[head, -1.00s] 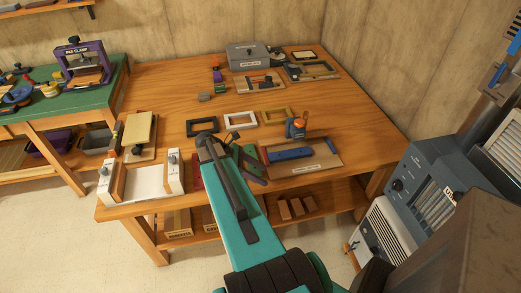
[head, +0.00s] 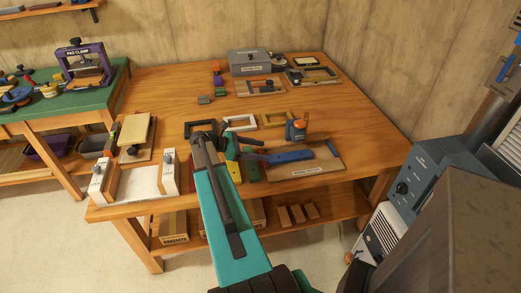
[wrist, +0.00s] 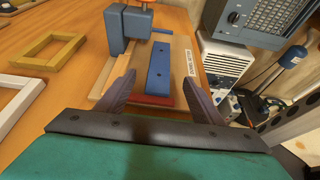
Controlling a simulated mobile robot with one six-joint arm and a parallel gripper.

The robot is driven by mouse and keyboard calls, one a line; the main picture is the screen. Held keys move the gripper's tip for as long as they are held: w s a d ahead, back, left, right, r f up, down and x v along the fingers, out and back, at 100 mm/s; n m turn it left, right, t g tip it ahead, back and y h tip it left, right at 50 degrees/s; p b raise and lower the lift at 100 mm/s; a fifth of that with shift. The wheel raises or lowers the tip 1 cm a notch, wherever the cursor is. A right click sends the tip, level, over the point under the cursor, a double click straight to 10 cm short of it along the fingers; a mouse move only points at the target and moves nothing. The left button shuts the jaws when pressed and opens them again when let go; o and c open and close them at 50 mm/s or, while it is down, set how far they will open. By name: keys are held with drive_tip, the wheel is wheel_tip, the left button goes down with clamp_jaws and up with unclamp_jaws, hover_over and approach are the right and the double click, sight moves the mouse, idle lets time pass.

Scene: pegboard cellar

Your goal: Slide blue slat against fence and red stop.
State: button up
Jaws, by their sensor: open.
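The blue slat (head: 291,156) lies flat on a wooden fixture board (head: 308,170). In the wrist view the blue slat (wrist: 158,68) runs away from me, between the lines of my two fingers. My gripper (wrist: 158,80) is open, with a finger to either side of the slat's near end. Whether the fingers touch it I cannot tell. In the head view my gripper (head: 260,152) is at the slat's left end. The red stop (wrist: 151,101) shows at the board's near end, close to the slat. The fence is hard to pick out.
A blue clamp with an orange knob (head: 297,129) stands at the board's back edge; its blue block (wrist: 117,27) is near my left finger. Yellow (head: 277,118) and white (head: 240,122) frames lie behind. The bench's front edge is close to the board.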

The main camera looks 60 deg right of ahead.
sight(290, 155)
drive_tip(key=shift+p+x, duration=1.35)
drive_tip(key=shift+x, duration=5.65)
drive_tip(key=shift+a, duration=0.1)
drive_tip(key=c, duration=1.2)
drive_tip(key=shift+w, duration=0.1)
